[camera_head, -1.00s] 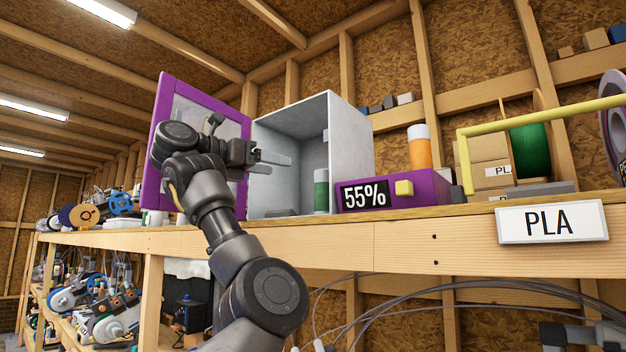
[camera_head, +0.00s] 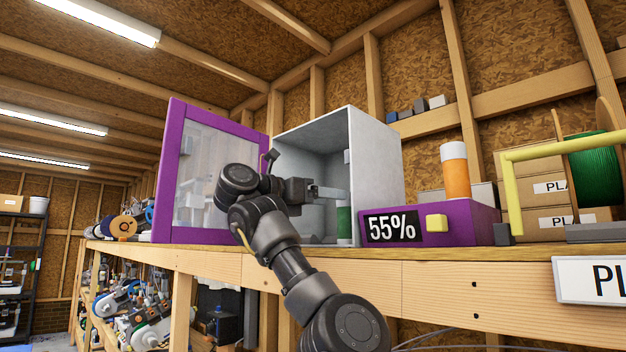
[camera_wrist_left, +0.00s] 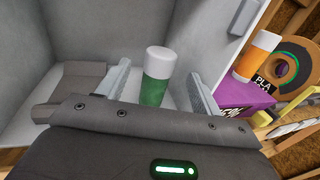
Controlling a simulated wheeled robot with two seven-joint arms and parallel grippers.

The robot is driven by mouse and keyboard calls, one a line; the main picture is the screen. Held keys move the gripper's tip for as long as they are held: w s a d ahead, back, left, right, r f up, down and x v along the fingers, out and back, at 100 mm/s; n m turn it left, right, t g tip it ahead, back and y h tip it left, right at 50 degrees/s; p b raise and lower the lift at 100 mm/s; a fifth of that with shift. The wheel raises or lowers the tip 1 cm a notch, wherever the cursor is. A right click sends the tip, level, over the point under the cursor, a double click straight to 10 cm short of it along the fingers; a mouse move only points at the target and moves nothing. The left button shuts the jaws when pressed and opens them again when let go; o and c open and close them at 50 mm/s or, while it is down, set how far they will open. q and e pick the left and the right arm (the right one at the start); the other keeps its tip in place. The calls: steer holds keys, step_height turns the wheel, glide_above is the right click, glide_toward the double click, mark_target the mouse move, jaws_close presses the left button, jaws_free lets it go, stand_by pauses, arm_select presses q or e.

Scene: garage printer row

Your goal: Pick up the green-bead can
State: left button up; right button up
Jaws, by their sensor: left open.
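The green-bead can (camera_head: 344,224) stands upright inside the grey box (camera_head: 378,170). In the head view only its green part shows clearly, below my finger. My left gripper (camera_head: 338,194) reaches in at the box's open front. It is open, and in the wrist view its fingers (camera_wrist_left: 160,72) lie left and right of the can with gaps. No contact shows, and I cannot tell how deep the can sits between them. My right gripper is out of view.
The box's purple-framed door (camera_head: 160,180) stands open on the left. A purple unit reading 55% (camera_head: 462,226) with a yellow button sits to the right. The wooden shelf edge (camera_head: 330,273) runs below.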

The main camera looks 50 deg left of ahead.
arm_select(q)
steer(key=shift+p+x, duration=1.6)
steer(key=shift+x, duration=1.55)
steer(key=shift+f, duration=0.1)
steer(key=c, duration=1.3)
steer(key=shift+r+p, duration=0.75)
steer(key=shift+r, duration=0.35)
steer(key=shift+f, duration=0.1)
